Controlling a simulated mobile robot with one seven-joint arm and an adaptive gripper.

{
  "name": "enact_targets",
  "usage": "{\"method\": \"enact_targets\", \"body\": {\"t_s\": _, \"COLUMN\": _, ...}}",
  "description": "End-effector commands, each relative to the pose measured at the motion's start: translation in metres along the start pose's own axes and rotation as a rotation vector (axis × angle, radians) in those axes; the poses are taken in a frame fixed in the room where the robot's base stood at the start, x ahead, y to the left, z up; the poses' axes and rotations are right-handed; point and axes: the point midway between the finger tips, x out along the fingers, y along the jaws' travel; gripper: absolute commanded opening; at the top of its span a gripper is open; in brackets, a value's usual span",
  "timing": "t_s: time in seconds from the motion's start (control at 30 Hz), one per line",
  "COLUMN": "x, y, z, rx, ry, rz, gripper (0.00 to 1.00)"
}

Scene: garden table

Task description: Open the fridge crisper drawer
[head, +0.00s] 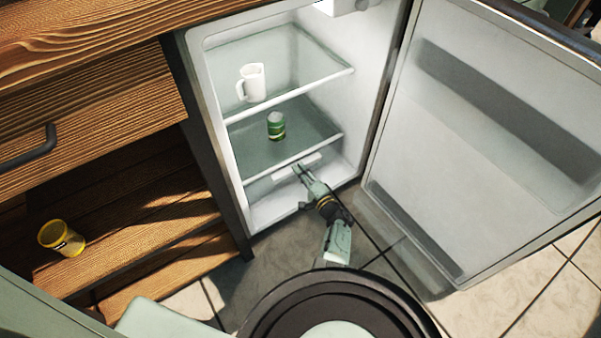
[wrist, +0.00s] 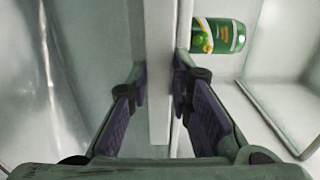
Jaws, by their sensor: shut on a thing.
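The fridge (head: 215,130) stands open. The crisper drawer (head: 262,186) is low inside it, under the bottom shelf; its front is pale, and I cannot tell whether it stands out at all. Its white bar handle (head: 308,160) lies across the upper part of the front. My gripper (head: 299,171) reaches in from the front and is shut on this handle. In the wrist view the white handle bar (wrist: 159,40) runs upright between the two purple-padded fingers of my gripper (wrist: 161,78). The fingers hide part of the handle.
A green can (head: 276,126) stands on the lower shelf; it also shows in the wrist view (wrist: 222,36). A white mug (head: 251,83) stands on the upper shelf. The fridge door (head: 470,150) is wide open at right.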

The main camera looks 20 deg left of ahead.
Motion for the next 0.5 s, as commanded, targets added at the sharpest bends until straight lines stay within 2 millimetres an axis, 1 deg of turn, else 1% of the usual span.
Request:
{"method": "enact_targets", "body": {"t_s": 0.03, "x": -0.001, "y": 0.003, "z": 0.001, "rx": 0.001, "ry": 0.002, "rz": 0.007, "gripper": 0.0}}
{"method": "enact_targets", "body": {"t_s": 0.33, "x": -0.003, "y": 0.004, "z": 0.001, "rx": 0.001, "ry": 0.003, "rz": 0.009, "gripper": 0.0}}
{"method": "enact_targets", "body": {"t_s": 0.43, "x": -0.011, "y": 0.003, "z": 0.001, "rx": 0.003, "ry": 0.004, "rz": 0.011, "gripper": 0.0}}
{"method": "enact_targets", "body": {"t_s": 0.5, "x": -0.021, "y": 0.003, "z": 0.0, "rx": 0.003, "ry": 0.006, "rz": 0.013, "gripper": 0.0}}
